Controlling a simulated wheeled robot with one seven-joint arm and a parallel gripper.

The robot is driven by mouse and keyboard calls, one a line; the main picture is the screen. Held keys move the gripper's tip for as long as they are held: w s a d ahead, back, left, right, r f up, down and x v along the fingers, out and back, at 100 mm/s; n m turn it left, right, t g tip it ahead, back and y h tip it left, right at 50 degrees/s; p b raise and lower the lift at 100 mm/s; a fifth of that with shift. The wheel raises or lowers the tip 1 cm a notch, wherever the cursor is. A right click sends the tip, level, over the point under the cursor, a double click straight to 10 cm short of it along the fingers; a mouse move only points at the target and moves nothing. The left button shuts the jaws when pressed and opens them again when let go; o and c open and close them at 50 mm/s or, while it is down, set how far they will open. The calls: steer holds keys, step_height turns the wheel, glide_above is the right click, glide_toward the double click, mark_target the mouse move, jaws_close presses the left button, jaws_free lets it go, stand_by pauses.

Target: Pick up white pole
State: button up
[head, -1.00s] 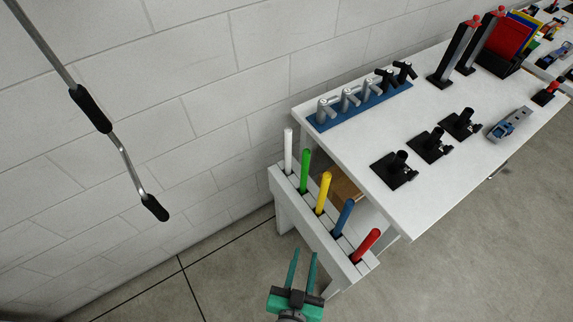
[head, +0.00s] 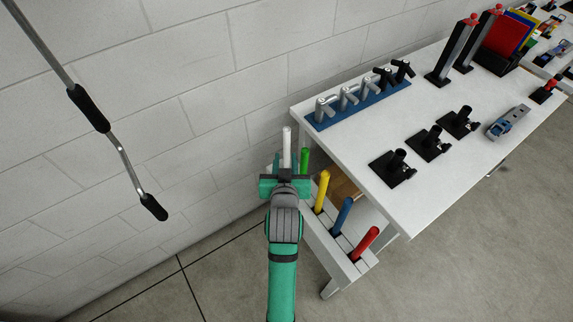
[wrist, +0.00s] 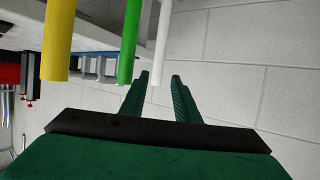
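The white pole (head: 287,145) stands upright at the far left end of the white rack (head: 322,240). My gripper (head: 288,164) is at that end of the rack and hides the pole's lower part. In the wrist view, the white pole (wrist: 162,42) ends in the gap between my two fingertips (wrist: 160,77). The fingers are apart and nothing is gripped. I cannot tell whether the pole is between the fingers or just beyond them. The green pole (wrist: 130,42) is close beside the left finger in that view.
The green pole (head: 305,159), yellow pole (head: 322,191), blue pole (head: 342,216) and red pole (head: 365,243) stand along the rack. A white table (head: 357,150) adjoins it on the right. The block wall (head: 180,90) is close behind.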

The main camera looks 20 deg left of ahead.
mark_target(287, 141)
steer(key=x, duration=1.1)
steer(key=shift+r, duration=0.1)
steer(key=shift+d, duration=0.1)
steer(key=shift+c, duration=0.4)
jaws_close()
